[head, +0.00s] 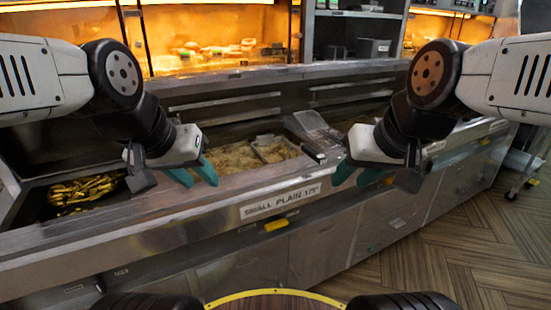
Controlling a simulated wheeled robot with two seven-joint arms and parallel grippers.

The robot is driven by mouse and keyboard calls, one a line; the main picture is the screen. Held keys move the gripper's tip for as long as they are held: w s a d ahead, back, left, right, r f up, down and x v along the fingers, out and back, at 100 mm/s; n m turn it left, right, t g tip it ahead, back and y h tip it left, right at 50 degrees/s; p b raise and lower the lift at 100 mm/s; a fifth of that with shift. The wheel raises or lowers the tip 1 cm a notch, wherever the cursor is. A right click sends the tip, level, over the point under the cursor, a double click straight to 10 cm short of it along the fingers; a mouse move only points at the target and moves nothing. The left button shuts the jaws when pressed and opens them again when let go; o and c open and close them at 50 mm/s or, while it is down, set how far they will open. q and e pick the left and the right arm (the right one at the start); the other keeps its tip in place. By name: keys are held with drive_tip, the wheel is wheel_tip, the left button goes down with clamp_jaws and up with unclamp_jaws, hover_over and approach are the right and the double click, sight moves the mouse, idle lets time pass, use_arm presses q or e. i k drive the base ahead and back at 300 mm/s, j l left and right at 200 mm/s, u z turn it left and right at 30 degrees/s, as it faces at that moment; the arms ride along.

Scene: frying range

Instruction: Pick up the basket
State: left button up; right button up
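Wire baskets are hard to make out in the frying range. A sunken vat in the middle holds pale golden food (236,158), with a metal-edged section (276,151) to its right that may be a basket. A tilted metal piece (316,128) stands at that section's right end. My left gripper (194,173) is open and empty, with teal fingers spread above the front edge of the range, left of the section. My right gripper (357,175) is open and empty above the same edge, to its right. Neither gripper touches any food or basket.
A bin of golden fries (85,193) sits at the left. A lit warming cabinet (215,35) stands behind. Open wooden floor (450,255) lies at the lower right.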

sight(319, 158)
drive_tip(key=i+l+u, duration=0.15)
drive_tip(key=l+u, duration=0.3)
drive_tip(key=l, duration=0.25)
drive_tip(key=l+u, duration=0.4)
drive_tip(key=l, duration=0.35)
drive_tip(key=k+l+u, duration=0.1)
drive_tip(key=u, duration=0.3)
drive_tip(key=k+l+u, duration=0.1)
drive_tip(key=u, duration=0.25)
drive_tip(key=k+l+u, duration=0.1)
drive_tip(key=l+u, duration=0.25)
drive_tip(key=l, duration=0.25)
